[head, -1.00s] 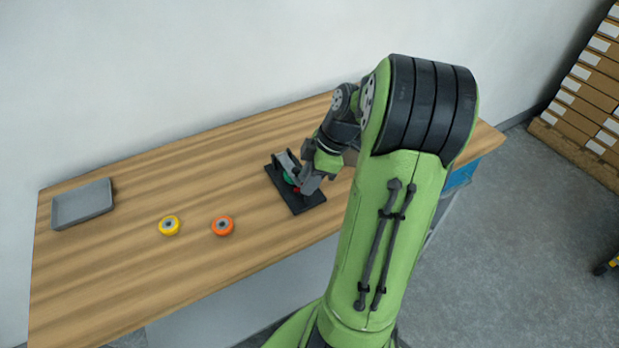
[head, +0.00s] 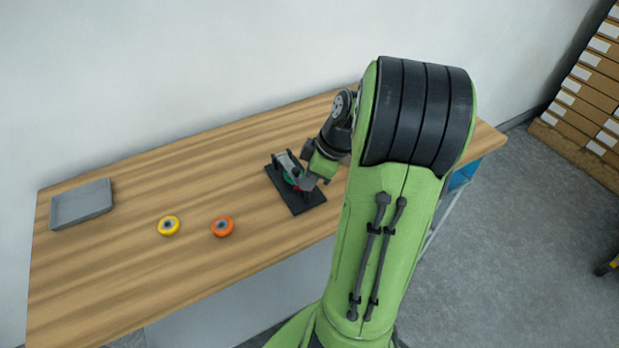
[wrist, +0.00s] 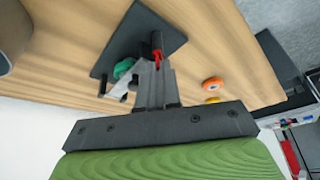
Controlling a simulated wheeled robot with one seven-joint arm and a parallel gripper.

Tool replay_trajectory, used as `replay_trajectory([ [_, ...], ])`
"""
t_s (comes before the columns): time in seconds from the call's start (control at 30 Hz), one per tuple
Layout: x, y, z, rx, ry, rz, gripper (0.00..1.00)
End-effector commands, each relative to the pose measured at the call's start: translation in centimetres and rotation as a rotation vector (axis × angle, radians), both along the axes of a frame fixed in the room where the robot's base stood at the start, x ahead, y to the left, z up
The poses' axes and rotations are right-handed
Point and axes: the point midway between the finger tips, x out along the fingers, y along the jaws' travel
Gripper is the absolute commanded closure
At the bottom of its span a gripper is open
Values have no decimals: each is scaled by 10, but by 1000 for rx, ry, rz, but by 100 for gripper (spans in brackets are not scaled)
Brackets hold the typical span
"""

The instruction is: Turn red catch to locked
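A black baseplate (head: 306,203) lies on the wooden table and carries a fixture with a grey raised frame and a green roll (head: 290,178). The red catch (wrist: 158,57) shows in the wrist view beside a dark upright post (wrist: 157,40); only a speck of red shows in the head view. My gripper (wrist: 156,72) is right at the red catch, its grey fingers close together and pointing at it. The fingers cover part of the catch. I cannot tell whether they grip it or only stand beside it.
An orange roll (head: 222,226) and a yellow roll (head: 168,225) lie on the table left of the fixture. A grey tray (head: 82,204) sits at the far left end. The table between tray and fixture is otherwise clear. A wall stands behind the table.

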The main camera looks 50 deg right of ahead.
Motion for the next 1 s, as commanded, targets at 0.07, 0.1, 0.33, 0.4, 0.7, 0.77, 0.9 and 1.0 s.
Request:
replay_trajectory([
  [0.07,0,1,0,-4,-2,-68,100],
  [0.1,0,1,0,-4,-3,-106,100],
  [0.33,0,3,0,-3,-3,-324,100],
  [0.4,0,3,0,-3,-4,-390,100],
  [0.7,0,4,0,-2,-4,-647,100],
  [0.77,0,4,0,-2,-3,-689,100],
  [0.9,0,5,1,-3,-5,-772,100],
  [1.0,0,5,0,-1,-3,-818,100],
])
